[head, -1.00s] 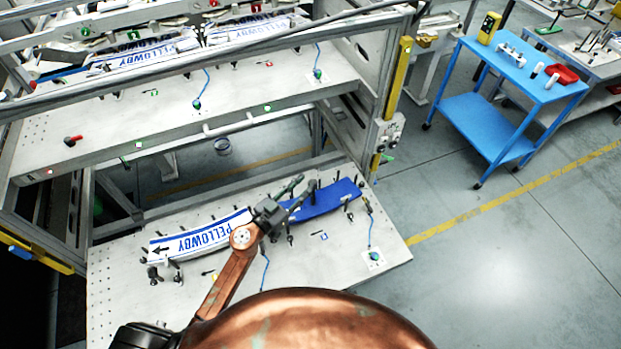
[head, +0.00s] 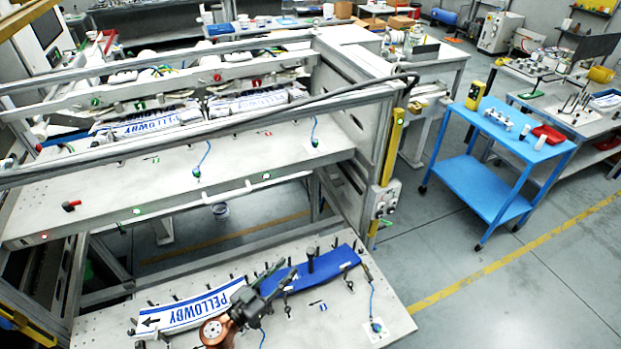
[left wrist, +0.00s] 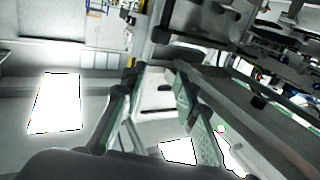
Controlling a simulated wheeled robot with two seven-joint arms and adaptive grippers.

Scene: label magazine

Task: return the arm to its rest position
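My left gripper (head: 281,277) reaches in from the bottom of the head view, over the front shelf and in front of the label strips. Its two fingers also show in the left wrist view (left wrist: 159,68), spread apart with nothing between them. A white strip lettered PELLOWBY (head: 190,312) lies on the front shelf to the left, partly hidden by the gripper. A plain blue strip (head: 325,271) lies to its right. I cannot tell from the head view how high the gripper is above them. My right gripper is not in view.
The front shelf (head: 385,318) carries several black pegs. Behind it stands the frame with an upper shelf (head: 100,190) and a yellow-edged post (head: 392,145). A blue cart (head: 490,185) stands to the right, with open floor (head: 530,290) in front of it.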

